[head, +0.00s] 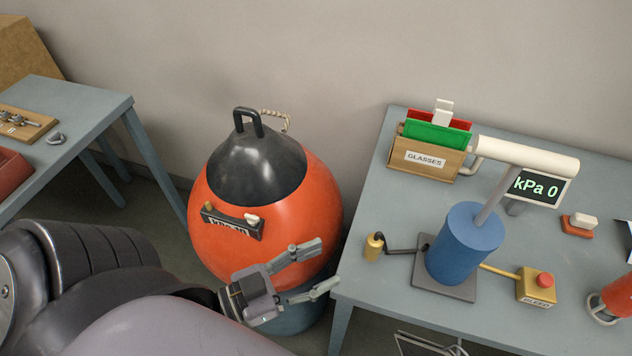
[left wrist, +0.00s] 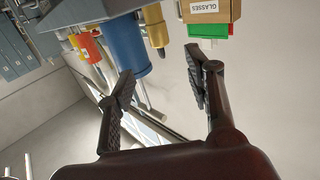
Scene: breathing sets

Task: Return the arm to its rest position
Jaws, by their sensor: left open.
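My left gripper (head: 316,270) is open and empty. In the head view it hangs in front of the lower right of a large orange round vessel (head: 243,262) with a black cone top, left of the right table's near corner. I cannot tell whether it touches the vessel. In the left wrist view its two fingers (left wrist: 160,85) stand well apart with nothing between them. My left arm comes in from the lower left. My right gripper is not in view.
The right table (head: 365,285) holds a blue cylinder (head: 464,245) with a kPa display (head: 537,187), a glasses box (head: 425,158), a small brass cylinder (head: 374,247) and a bleed button box (head: 537,287). Another table (head: 85,110) stands at the left. Floor shows between the left table and the vessel.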

